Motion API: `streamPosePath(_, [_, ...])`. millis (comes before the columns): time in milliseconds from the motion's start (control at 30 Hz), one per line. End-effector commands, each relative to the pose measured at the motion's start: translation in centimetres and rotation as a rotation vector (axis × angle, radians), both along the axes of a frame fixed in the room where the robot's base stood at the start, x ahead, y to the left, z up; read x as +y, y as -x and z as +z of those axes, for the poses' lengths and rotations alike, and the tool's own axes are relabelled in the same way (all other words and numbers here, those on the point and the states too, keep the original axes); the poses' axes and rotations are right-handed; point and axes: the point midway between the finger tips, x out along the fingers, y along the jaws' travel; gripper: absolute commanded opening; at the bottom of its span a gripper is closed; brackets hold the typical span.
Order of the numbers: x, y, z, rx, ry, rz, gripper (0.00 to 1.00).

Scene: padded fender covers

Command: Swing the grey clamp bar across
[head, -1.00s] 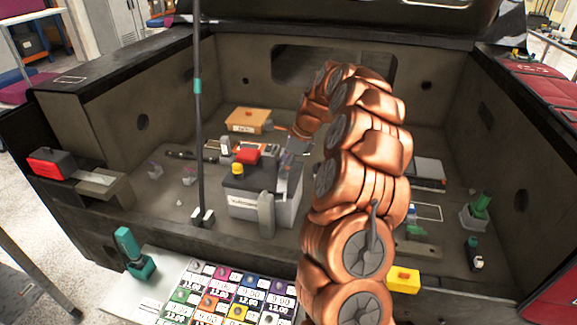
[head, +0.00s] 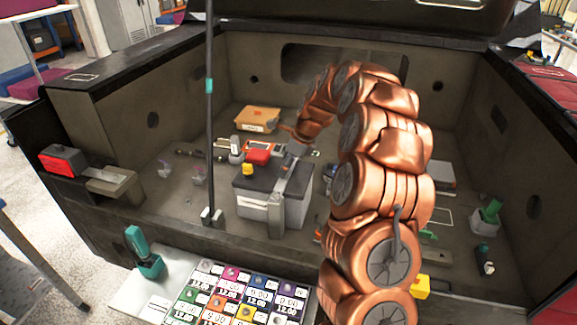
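A box-shaped battery with a dark top and a pale grey body (head: 298,213) stands on the floor of the open bay, left of my arm. A red cap (head: 257,152) and a yellow cap (head: 247,169) show at its top left. A narrow grey bar, which looks like the clamp bar (head: 285,183), lies over the right part of the top, running front to back. A grey upright piece (head: 275,217) stands at the battery's front face. My gripper (head: 295,151) is at the bar's far end. Its fingers are small and partly hidden, so I cannot tell contact or opening.
A thin dark pole (head: 210,130) stands left of the battery. An orange box (head: 257,119) lies behind. A label-covered sheet (head: 243,296) and a teal tool (head: 143,252) are at the front. A green item in a holder (head: 488,212) stands right.

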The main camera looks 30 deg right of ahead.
Motion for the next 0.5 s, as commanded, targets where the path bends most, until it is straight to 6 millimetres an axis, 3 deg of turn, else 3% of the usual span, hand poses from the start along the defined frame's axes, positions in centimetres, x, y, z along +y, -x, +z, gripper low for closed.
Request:
streamPosePath(200, [-0.1, 0.07, -0.05, 0.002, 0.001, 0.0, 0.77])
streamPosePath(500, [-0.17, 0.12, 0.02, 0.002, 0.001, 0.0, 0.77])
